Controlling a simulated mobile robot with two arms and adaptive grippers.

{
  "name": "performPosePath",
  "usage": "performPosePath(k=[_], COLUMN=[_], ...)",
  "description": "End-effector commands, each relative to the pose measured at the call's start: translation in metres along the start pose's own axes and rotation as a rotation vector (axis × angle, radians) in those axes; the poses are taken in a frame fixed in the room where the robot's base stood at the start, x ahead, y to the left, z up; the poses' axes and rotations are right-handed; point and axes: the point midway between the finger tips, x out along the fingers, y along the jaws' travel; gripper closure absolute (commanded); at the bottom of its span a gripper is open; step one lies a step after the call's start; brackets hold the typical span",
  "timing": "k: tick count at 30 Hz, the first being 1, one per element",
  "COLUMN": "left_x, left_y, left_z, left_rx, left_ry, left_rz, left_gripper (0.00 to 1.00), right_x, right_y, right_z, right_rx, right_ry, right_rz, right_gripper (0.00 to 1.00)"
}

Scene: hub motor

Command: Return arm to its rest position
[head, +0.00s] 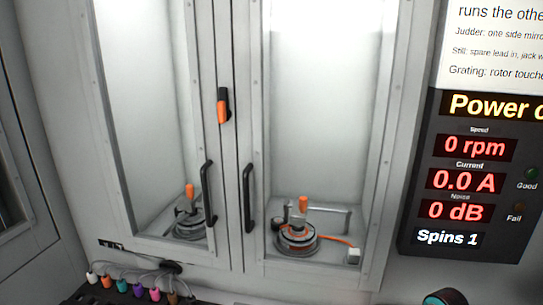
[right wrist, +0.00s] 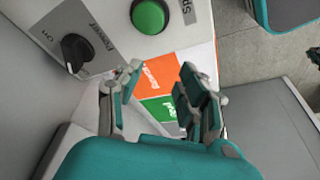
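Orange and green labelled patches (right wrist: 163,70) lie below the fingers. My left gripper is not in the head view. A hub motor (head: 298,236) with an orange-topped post sits inside the cabinet behind the right glass door, with an orange cable at its side.
The cabinet's two doors are closed, with black handles (head: 248,198) and an orange-black latch (head: 223,106) between them. A display panel (head: 470,180) at right reads 0 rpm, 0.0 A, 0 dB and Spins 1. Coloured plugs (head: 122,285) line the lower left.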

Motion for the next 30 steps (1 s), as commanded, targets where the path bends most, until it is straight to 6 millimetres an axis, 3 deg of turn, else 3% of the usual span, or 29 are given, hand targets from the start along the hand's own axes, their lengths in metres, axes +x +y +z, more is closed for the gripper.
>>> performPosePath(k=[1,3,6,9,15,27,30], left_x=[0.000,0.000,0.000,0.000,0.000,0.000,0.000], left_y=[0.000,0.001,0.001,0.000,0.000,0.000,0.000], left_z=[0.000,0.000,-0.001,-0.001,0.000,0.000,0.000], left_rx=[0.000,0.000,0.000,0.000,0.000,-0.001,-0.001], left_ry=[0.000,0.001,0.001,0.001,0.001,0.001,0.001], left_rz=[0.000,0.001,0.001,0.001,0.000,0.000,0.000], left_gripper=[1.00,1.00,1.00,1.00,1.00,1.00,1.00], right_x=[0.019,0.031,0.035,0.028,0.007,-0.039,-0.015], right_y=[-0.043,-0.089,-0.144,-0.177,-0.213,-0.239,-0.234], right_z=[0.008,0.019,0.037,0.053,0.081,0.130,0.129], right_rx=[-0.013,-0.006,0.040,0.104,0.238,0.473,0.462], right_ry=[-0.006,-0.007,0.001,0.011,0.015,-0.013,-0.022], right_rz=[-0.022,-0.021,-0.006,0.020,0.075,0.188,0.183], right_gripper=[0.61,0.61,0.61,0.61,0.61,0.61,0.61])
